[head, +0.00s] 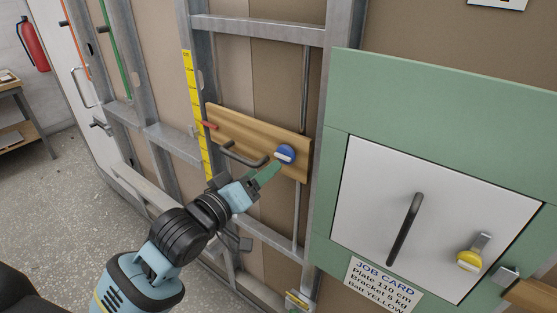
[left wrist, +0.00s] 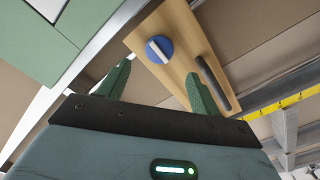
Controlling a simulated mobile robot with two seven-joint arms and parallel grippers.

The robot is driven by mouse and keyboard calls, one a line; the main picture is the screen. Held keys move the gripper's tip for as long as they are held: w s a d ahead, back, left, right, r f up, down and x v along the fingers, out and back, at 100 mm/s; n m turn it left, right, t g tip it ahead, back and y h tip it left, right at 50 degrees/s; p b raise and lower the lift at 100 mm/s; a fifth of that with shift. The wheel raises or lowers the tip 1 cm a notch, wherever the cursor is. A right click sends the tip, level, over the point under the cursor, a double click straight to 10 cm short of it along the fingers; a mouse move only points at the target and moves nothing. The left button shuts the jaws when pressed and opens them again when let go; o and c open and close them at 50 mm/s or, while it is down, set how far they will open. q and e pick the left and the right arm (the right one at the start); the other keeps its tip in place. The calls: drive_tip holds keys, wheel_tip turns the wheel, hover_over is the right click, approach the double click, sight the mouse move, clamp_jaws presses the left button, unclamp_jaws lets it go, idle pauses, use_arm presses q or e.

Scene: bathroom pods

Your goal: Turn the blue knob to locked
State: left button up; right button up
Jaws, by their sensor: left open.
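The blue knob (head: 285,154) is round with a white bar across it and sits at the right end of a wooden board (head: 228,126) on the metal frame. In the left wrist view the blue knob (left wrist: 159,49) lies beyond the fingertips, with its white bar slanted across the face. My left gripper (head: 268,172) has green fingers close below and left of the knob. In the left wrist view my left gripper (left wrist: 157,80) is open with nothing between its fingers; whether a finger touches the knob cannot be told. My right gripper is out of view.
A dark bar handle (head: 243,157) is on the same board, left of the knob. To the right is a green panel (head: 440,100) with a white door (head: 375,200), a dark handle (head: 404,230) and a yellow knob (head: 469,260). A yellow measuring strip (head: 194,110) runs up the frame.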

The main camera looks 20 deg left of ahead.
sight(281, 157)
use_arm(q)
drive_tip(key=shift+x, duration=3.55)
drive_tip(key=shift+d, duration=0.1)
drive_tip(key=c, duration=1)
